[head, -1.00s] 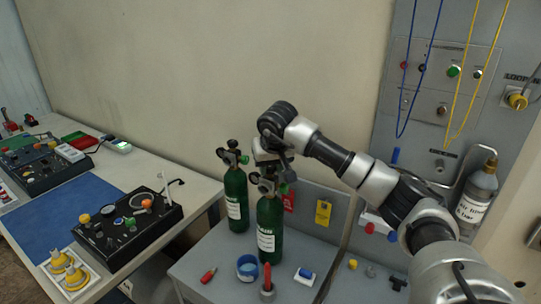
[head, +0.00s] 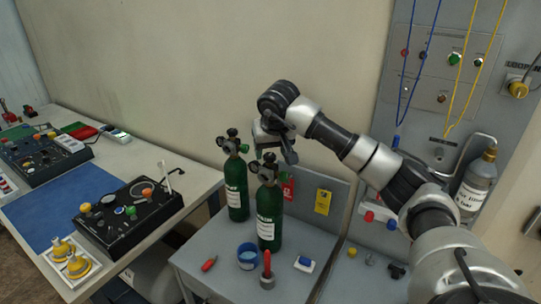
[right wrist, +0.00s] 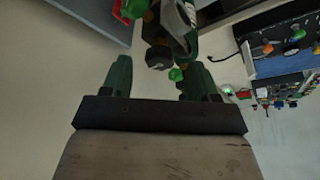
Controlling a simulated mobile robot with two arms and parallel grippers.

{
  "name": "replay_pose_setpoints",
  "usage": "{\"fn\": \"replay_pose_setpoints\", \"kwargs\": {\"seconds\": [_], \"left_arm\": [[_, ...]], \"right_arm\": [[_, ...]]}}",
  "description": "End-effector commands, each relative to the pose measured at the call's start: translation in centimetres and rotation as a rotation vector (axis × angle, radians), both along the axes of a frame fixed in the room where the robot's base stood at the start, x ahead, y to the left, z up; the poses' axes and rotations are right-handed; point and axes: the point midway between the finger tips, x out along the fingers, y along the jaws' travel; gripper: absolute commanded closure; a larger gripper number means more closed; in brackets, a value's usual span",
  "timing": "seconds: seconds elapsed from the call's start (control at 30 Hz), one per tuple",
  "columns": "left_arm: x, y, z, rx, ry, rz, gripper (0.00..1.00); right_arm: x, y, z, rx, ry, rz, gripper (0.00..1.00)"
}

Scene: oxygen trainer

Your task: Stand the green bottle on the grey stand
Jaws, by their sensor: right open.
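Two green bottles with dark valve heads and white labels stand upright on a grey stand (head: 205,249). The front green bottle (head: 270,208) is nearer me; the rear green bottle (head: 236,190) is to its left. My right gripper (head: 287,152) is open and empty, just above and behind the front bottle's valve head. In the right wrist view its two fingers (right wrist: 158,80) are spread apart, with a black knob and a green knob beyond them. I cannot tell whether a finger touches the valve. My left gripper is not in view.
A blue tape roll (head: 248,256), a red screwdriver-like tool (head: 209,264), a red-tipped item (head: 267,272) and a blue-and-white block (head: 304,264) lie in front of the bottles. A white table (head: 130,160) with devices is at left.

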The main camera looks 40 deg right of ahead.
Motion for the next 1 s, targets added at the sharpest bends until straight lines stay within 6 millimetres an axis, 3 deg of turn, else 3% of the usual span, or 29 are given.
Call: {"fn": "replay_pose_setpoints", "kwargs": {"seconds": [0.23,0.43,0.6,1.0], "left_arm": [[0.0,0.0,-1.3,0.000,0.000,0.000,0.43],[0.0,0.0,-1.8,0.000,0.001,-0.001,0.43],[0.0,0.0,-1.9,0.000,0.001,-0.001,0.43],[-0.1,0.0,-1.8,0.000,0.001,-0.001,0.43]], "right_arm": [[-1.9,0.8,5.1,0.000,-0.008,0.001,0.40],[-3.0,1.3,8.0,-0.001,-0.004,0.001,0.40],[-3.5,1.5,9.0,0.000,-0.001,0.002,0.40],[-3.5,1.5,9.1,-0.001,-0.001,0.001,0.40]]}}
